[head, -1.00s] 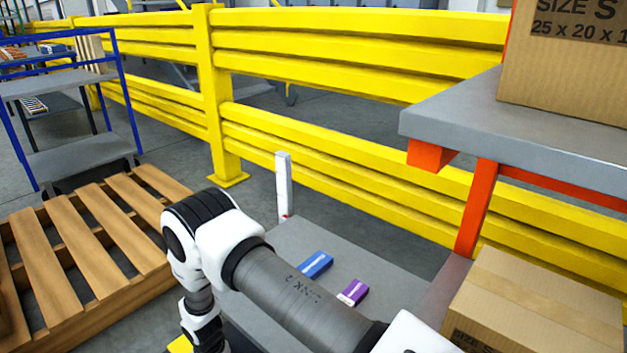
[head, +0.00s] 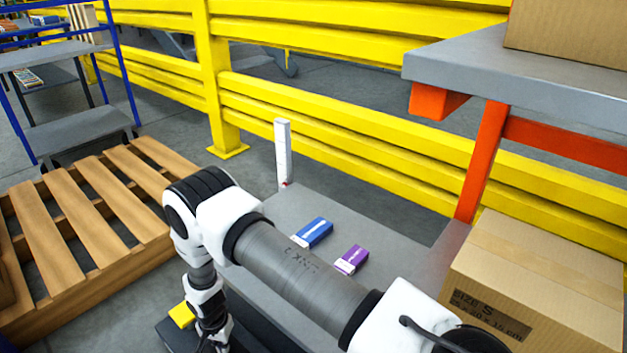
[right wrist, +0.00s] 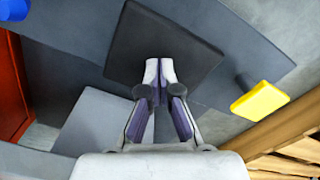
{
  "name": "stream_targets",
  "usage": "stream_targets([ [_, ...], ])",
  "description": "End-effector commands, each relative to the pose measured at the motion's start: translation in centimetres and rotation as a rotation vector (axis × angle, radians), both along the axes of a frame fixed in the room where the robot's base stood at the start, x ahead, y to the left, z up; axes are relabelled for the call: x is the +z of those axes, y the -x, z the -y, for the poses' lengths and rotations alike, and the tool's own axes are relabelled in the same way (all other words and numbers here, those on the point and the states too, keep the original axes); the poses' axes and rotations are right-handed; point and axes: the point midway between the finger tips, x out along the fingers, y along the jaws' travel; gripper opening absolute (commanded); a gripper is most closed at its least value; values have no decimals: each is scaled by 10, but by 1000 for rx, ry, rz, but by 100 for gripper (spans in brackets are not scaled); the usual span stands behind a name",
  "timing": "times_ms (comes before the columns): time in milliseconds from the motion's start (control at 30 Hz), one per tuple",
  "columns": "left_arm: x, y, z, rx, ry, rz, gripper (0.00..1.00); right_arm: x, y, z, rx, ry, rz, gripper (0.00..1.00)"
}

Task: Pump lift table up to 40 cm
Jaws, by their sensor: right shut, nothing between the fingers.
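The lift table (head: 400,250) has a grey top, low beside the orange-legged bench. A white scale post (head: 283,155) stands at its far left corner, with a small red mark low down near the tabletop. A yellow pedal (head: 181,315) shows at the lower left; it is also in the right wrist view (right wrist: 260,100). My right gripper (right wrist: 159,70) is shut and empty, its fingertips over a square black pad (right wrist: 195,50). I cannot tell whether they touch it. In the head view its lower end is cut off. My left gripper is not in view.
A blue box (head: 313,232) and a purple box (head: 352,259) lie on the tabletop. A cardboard box (head: 540,270) sits at the right, below a grey bench (head: 520,80). A wooden pallet (head: 90,225) lies left. Yellow barriers (head: 350,130) run behind.

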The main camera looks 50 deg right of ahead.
Motion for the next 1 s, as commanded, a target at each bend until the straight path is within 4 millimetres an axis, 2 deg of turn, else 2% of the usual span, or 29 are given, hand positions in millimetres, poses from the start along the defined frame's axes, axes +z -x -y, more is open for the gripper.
stream_targets([
  [33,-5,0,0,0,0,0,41,-8,0,0,0,0,1,0],
  [833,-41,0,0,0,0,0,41,-64,0,0,0,0,1,0],
  [1000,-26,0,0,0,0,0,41,-47,0,0,0,0,1,0],
])
